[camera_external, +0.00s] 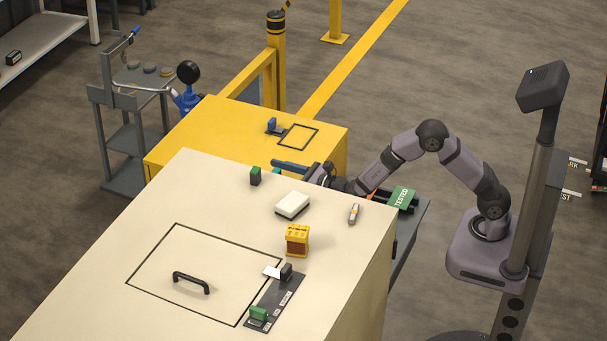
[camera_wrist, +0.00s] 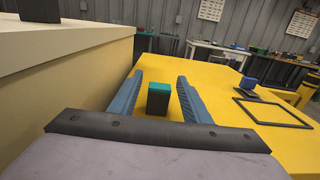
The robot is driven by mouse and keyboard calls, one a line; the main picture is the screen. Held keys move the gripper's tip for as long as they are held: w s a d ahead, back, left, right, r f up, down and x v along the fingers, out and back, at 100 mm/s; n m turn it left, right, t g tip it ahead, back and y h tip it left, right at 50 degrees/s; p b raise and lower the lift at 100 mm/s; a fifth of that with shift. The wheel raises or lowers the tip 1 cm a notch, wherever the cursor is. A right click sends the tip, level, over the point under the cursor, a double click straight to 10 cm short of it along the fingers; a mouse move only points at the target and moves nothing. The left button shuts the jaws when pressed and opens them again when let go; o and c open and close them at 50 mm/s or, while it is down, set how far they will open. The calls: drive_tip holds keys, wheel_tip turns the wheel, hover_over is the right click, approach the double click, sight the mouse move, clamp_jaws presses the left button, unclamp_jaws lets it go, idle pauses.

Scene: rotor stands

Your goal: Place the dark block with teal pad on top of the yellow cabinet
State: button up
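The dark block with teal pad (camera_wrist: 158,101) is upright, teal side up, and appears to stand on the yellow cabinet (camera_wrist: 215,83). My gripper (camera_wrist: 159,79) is open, with one blue finger on each side of the block and a visible gap on both sides. In the external view my gripper (camera_external: 276,168) is low at the near edge of the yellow cabinet (camera_external: 225,117), partly hidden by the cream cabinet. A bit of teal shows there, but the block is mostly hidden. A black-outlined rectangle (camera_external: 299,137) on the yellow top is bare.
The taller cream cabinet (camera_external: 150,230) borders the gripper and carries a green-topped block (camera_external: 255,176), a white box (camera_external: 292,205) and a yellow-brown item (camera_external: 297,240). A small blue and dark item (camera_external: 273,127) sits beside the outlined rectangle. The rest of the yellow top is clear.

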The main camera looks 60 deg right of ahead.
drive_tip(key=shift+r, duration=0.15)
drive_tip(key=shift+r+p, duration=0.15)
drive_tip(key=shift+p, duration=0.25)
drive_tip(key=s+b, duration=0.1)
drive_tip(key=s, duration=1.1)
drive_tip(key=shift+b, duration=0.4)
drive_tip(key=shift+d, duration=0.1)
